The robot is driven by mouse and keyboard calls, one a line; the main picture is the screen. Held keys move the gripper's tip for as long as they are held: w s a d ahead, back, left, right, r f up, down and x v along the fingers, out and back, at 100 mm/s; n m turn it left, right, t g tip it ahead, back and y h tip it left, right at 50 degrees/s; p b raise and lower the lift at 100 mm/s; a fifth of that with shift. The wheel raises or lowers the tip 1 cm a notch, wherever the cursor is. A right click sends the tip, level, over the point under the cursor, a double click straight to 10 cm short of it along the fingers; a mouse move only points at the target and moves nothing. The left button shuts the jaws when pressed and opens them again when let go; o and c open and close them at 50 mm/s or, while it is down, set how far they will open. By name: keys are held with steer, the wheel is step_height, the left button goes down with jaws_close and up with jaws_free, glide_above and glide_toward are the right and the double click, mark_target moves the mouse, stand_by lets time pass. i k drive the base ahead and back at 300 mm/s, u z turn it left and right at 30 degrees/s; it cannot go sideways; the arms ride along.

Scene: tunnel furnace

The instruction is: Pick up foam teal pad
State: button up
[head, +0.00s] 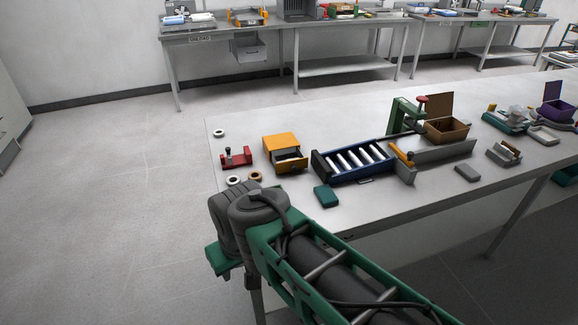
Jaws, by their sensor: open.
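The foam teal pad (326,196) is a small, thick, dark teal block in the head view. It lies flat on the near part of the grey table (400,208), just in front of the left end of the blue roller tray. Nothing touches it that I can see. My arm's dark joint and green link stand in front of the table's near left corner, to the left of and below the pad in the picture. The end of the arm is hidden, and my gripper does not show in this view.
Behind the pad stands the blue roller tray (352,160). To its left are an orange drawer box (281,143), a red clamp (235,160) and several rings. A brown open box (447,128) and a grey block (467,173) are farther right. The table surface right of the pad is clear.

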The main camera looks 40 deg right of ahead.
mark_target(326, 196)
steer(key=z, duration=2.45)
steer(key=i, duration=0.85)
steer(key=u, duration=4)
